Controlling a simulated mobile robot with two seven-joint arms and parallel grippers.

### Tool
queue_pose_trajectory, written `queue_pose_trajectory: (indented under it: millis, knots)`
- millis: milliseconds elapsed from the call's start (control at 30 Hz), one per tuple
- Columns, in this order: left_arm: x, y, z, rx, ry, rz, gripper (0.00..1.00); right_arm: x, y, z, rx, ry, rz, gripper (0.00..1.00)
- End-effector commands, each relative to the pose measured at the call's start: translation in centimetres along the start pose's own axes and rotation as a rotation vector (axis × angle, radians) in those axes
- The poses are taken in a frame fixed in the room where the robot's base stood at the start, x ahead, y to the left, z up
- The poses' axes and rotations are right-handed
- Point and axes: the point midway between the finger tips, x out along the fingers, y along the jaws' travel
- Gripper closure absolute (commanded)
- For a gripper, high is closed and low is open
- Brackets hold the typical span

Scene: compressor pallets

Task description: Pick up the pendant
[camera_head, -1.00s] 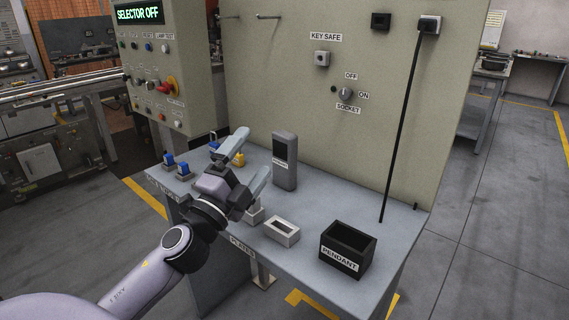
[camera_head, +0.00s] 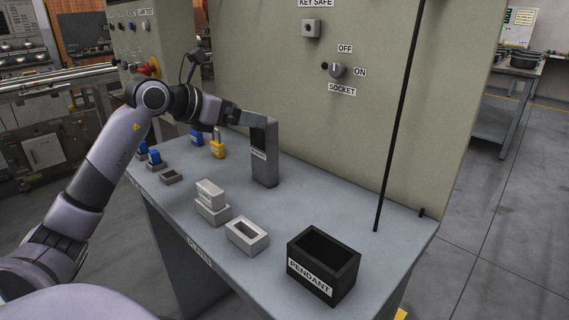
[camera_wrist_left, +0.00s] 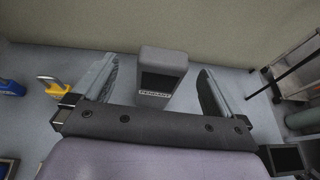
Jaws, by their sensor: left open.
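The pendant (camera_head: 265,160) is a grey upright block with a dark screen and a small label, standing on the bench close to the back panel. In the left wrist view the pendant (camera_wrist_left: 162,78) stands between the two spread fingers, with a visible gap on each side. My left gripper (camera_head: 252,118) is open at the pendant's top in the head view, and one finger covers part of that top. The open left gripper (camera_wrist_left: 160,72) also shows in its wrist view. A black open box (camera_head: 322,264) labelled PENDANT stands at the bench's front right. My right gripper is not in view.
A yellow padlock (camera_head: 218,149) and a blue padlock (camera_head: 197,138) are left of the pendant. A stacked pale block (camera_head: 211,195) and a pale hollow block (camera_head: 247,236) sit in front.

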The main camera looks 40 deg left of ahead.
Motion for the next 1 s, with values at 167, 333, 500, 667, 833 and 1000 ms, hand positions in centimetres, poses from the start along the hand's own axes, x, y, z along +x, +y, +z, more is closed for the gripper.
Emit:
queue_pose_trajectory:
  millis: [167,333,500,667,833,1000]
  knots:
    - [0.6,0.0,-1.4,0.001,-0.001,0.001,0.00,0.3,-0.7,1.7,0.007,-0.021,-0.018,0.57]
    - [1.4,-0.1,-1.3,-0.001,-0.002,-0.002,0.00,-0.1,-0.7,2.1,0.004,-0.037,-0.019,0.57]
    - [2.7,-0.1,-1.2,-0.002,-0.002,-0.002,0.00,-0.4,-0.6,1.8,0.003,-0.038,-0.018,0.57]
    - [4.4,-0.5,-0.8,-0.003,-0.004,-0.005,0.00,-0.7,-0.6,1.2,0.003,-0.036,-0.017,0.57]
    - [6.7,-0.6,-0.8,-0.005,-0.003,-0.004,0.00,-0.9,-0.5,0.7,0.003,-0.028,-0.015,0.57]
    - [7.8,-0.6,-0.9,-0.001,-0.002,-0.002,0.00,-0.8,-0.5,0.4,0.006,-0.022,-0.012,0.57]
